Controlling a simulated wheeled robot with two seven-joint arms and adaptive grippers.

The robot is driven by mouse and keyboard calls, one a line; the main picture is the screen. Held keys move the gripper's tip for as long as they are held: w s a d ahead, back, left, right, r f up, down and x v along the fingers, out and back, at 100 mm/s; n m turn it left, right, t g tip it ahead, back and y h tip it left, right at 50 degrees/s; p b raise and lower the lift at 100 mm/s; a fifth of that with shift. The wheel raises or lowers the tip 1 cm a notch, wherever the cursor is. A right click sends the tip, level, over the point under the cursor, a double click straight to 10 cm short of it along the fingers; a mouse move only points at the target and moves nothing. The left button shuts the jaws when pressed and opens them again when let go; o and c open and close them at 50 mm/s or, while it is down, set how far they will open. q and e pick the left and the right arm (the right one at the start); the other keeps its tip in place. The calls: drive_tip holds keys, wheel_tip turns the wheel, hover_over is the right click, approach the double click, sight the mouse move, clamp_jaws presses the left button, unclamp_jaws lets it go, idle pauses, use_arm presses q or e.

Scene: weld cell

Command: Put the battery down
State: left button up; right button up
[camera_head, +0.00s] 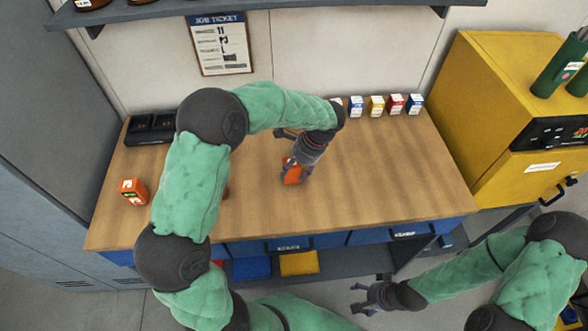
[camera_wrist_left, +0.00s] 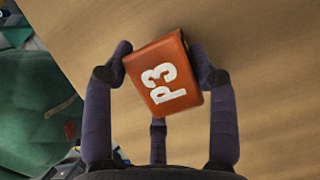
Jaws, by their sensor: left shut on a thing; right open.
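An orange battery (camera_head: 292,172) is in my left gripper (camera_head: 296,167), over the middle of the wooden workbench (camera_head: 380,180). In the left wrist view the battery (camera_wrist_left: 163,75) shows a white "P3" label and sits tilted between the fingers of my left gripper (camera_wrist_left: 163,75), which is shut on it. I cannot tell whether the battery touches the bench top. My right gripper (camera_head: 372,294) is open and empty, low in front of the bench near its drawers. A second orange battery (camera_head: 132,192) stands at the bench's left end.
A black charger (camera_head: 152,129) sits at the back left of the bench. Several small coloured boxes (camera_head: 376,106) line the back edge. A yellow cabinet (camera_head: 490,110) stands at right.

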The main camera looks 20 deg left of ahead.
use_arm(q)
drive_tip(key=shift+f, duration=0.1)
drive_tip(key=o, duration=1.4)
drive_tip(key=shift+o, duration=0.4)
